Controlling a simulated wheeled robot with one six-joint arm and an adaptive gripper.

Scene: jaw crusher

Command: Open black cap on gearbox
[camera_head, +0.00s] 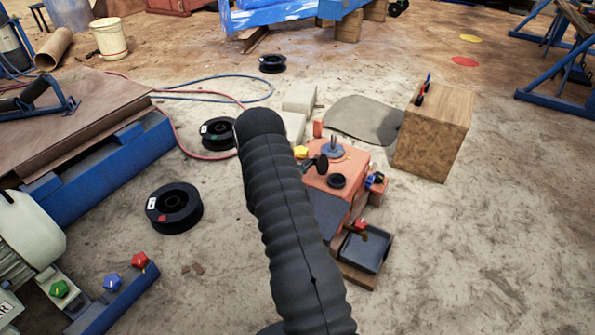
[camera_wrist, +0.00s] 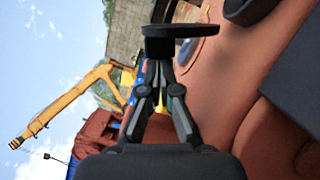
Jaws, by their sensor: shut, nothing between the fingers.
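The orange gearbox (camera_head: 350,174) stands on the floor right of my arm. A black round collar (camera_head: 337,181) sits on its top; a black rim in the wrist view (camera_wrist: 245,10) looks like the same part. Beside it in the head view is a dark tilted piece (camera_head: 321,163). In the wrist view, my gripper (camera_wrist: 158,68) is shut, with a flat black disc on a short stem (camera_wrist: 185,31) just ahead of its fingertips. This looks like the cap; I cannot tell whether the fingertips touch it. My gripper is largely hidden behind my arm in the head view.
A black tray (camera_head: 366,250) stands in front of the gearbox. A wooden box (camera_head: 435,135) is behind it to the right. Black spools (camera_head: 174,208) and a red hose (camera_head: 190,152) lie to the left.

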